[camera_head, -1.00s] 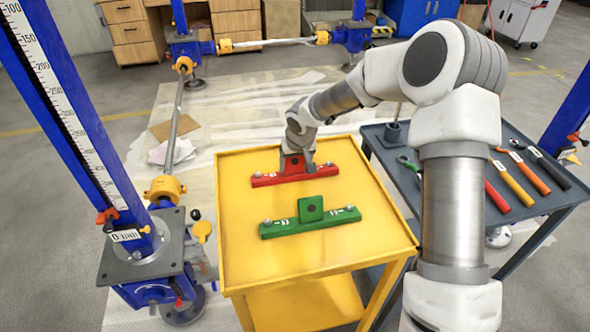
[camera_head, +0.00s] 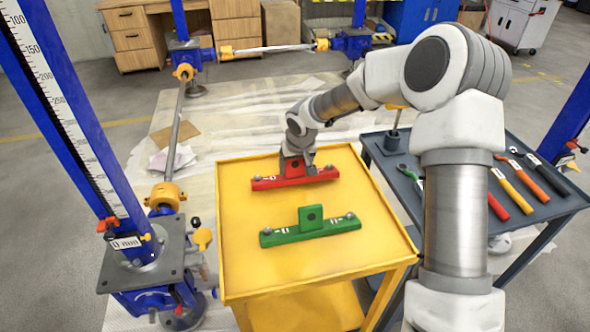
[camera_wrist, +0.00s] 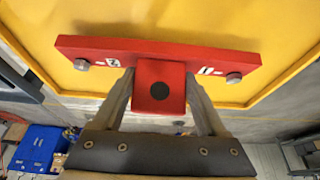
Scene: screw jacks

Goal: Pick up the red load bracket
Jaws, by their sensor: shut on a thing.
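The red load bracket (camera_head: 296,179) is a long bar with an upright block in its middle, at the back of the yellow cart top. In the head view I cannot tell whether it touches the cart or is just above it. My gripper (camera_head: 304,160) is on it from above. In the wrist view, the two fingers (camera_wrist: 160,100) are shut on the sides of the bracket's red block (camera_wrist: 159,85), which has a dark round spot. The bar (camera_wrist: 160,51) runs across the view with a bolt near each end.
A green bracket (camera_head: 310,228) lies nearer on the yellow cart (camera_head: 235,270). A dark cart (camera_head: 548,212) with several coloured-handled tools stands to the right. A blue screw jack column (camera_head: 75,110) with a scale stands at left. The front of the yellow top is clear.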

